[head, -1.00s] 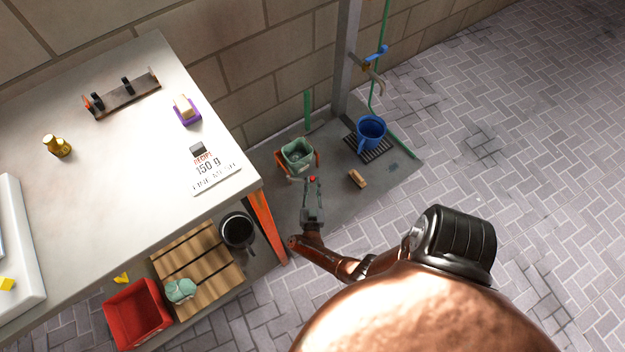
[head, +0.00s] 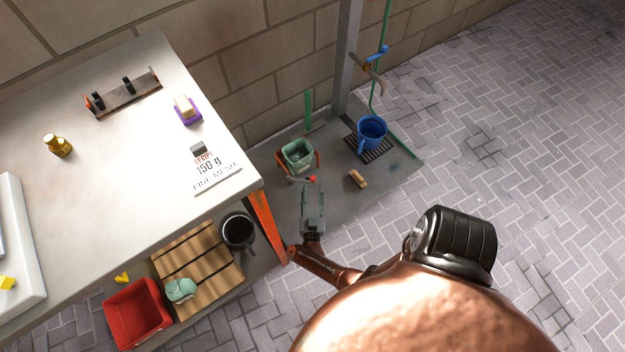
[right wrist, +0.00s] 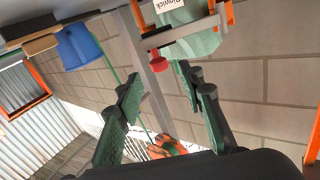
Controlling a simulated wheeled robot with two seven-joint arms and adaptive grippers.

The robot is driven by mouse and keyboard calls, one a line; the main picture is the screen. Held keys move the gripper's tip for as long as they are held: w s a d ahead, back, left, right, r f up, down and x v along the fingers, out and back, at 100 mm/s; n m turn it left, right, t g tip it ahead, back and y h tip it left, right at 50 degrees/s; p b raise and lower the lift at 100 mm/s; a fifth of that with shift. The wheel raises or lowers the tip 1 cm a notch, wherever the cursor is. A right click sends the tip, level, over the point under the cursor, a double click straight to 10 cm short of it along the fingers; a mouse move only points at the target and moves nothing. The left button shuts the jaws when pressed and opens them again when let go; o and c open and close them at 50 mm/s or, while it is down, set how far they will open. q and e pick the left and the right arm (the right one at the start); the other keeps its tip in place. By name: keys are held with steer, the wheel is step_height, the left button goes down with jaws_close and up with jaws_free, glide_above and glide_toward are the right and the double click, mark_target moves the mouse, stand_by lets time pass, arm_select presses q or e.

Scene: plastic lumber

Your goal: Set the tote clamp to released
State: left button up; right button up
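The green tote (head: 298,155) with orange side parts stands on the grey floor mat, beyond my right gripper. A grey clamp bar (head: 300,180) with a red knob (head: 313,179) is at its near side. In the right wrist view, the tote (right wrist: 197,42), the bar (right wrist: 195,31) and the red knob (right wrist: 158,66) show ahead of the fingers. My right gripper (head: 312,190) is at the knob's near side. Its two green fingers (right wrist: 158,80) are spread with nothing between them, and the knob looks just beyond them. My left gripper is not in view.
The white table (head: 120,165) with its orange leg (head: 265,225) stands to the left. A blue bucket (head: 371,132) sits on a black grate to the right, and a brush (head: 358,179) lies on the mat. A dark pot (head: 238,231) is on the lower shelf.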

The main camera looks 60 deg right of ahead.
steer(key=shift+v, duration=1.9)
